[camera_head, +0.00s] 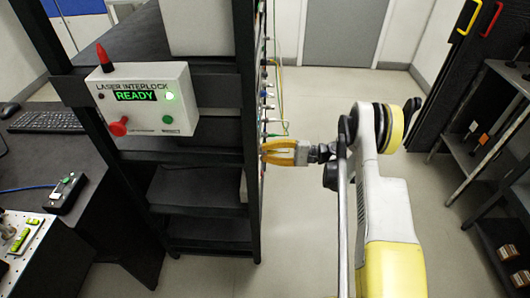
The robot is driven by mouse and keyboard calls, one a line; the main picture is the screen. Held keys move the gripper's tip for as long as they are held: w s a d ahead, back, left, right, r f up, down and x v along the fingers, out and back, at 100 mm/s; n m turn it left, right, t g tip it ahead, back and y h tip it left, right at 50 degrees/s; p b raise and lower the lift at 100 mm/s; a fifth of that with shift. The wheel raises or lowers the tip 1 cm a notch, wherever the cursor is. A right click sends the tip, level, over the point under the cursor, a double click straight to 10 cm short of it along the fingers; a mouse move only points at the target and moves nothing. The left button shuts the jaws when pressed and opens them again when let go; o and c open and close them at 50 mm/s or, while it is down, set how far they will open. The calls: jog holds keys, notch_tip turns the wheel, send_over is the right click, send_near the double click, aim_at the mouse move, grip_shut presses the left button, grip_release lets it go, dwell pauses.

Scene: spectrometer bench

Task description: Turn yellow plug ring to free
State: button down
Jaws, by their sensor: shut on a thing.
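My gripper (279,152) is in the middle of the head view, its yellow fingers pointing left at the side of a black rack (247,175). The fingers are closed at the rack's edge, where cables and connectors are plugged in along the side panel. The thing between the fingertips is hidden by the fingers and the rack post. The yellow plug ring cannot be made out, so how it is turned does not show. My white and yellow arm reaches in from the lower right.
A laser interlock box (145,100) reading READY, with a green light, is fixed to the rack. Several cables (270,95) hang beside the gripper. A desk with a keyboard (47,122) stands left, a metal shelf unit (500,140) right. The floor between is clear.

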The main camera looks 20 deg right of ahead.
jog(key=shift+n, duration=1.1)
jog(key=c, duration=1.3)
grip_release()
jog(key=shift+a, duration=0.1)
jog(key=v, duration=1.2)
